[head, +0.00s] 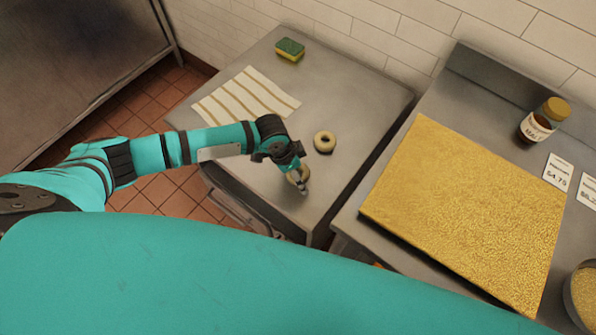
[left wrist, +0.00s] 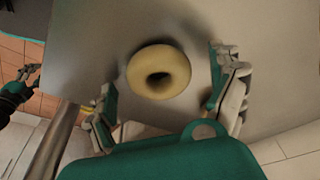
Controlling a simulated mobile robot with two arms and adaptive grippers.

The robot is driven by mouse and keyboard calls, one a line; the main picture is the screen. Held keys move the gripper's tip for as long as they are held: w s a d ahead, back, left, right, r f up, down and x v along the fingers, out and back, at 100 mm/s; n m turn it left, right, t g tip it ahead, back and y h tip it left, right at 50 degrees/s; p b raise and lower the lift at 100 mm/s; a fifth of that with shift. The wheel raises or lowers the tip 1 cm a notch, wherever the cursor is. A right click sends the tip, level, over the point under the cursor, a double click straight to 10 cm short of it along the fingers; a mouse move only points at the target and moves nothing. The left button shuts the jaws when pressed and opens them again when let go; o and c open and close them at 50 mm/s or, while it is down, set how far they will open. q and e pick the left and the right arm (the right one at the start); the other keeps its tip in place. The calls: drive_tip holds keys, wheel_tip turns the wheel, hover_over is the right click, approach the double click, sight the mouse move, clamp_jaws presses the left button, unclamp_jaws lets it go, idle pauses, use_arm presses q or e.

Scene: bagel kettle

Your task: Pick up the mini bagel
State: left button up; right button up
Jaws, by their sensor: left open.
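A striped cloth (head: 246,99) and a green-yellow sponge (head: 290,49) lie on the steel table (head: 350,85). A gap separates it from the right counter, which holds a gold board (head: 465,210), jar (head: 543,121), price cards (head: 558,172) and bowl (head: 583,297).

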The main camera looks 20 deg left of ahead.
sight(302, 171)
use_arm(q)
drive_tip(key=shift+c, duration=0.2)
drive_tip(key=c, duration=1.2)
drive_tip(key=shift+c, duration=0.2)
drive_tip(key=shift+r, duration=0.15)
drive_tip(key=shift+r, duration=0.55)
wheel_tip(302, 171, up, 2)
drive_tip(key=shift+r+b, duration=0.25)
drive_tip(key=shift+b, duration=0.15)
drive_tip(key=s, duration=0.5)
drive_tip(key=s+b, duration=0.1)
drive_tip(key=s, duration=0.4)
drive_tip(key=s+a+r, duration=0.1)
drive_tip(key=s, duration=0.5)
drive_tip(key=shift+r, duration=0.1)
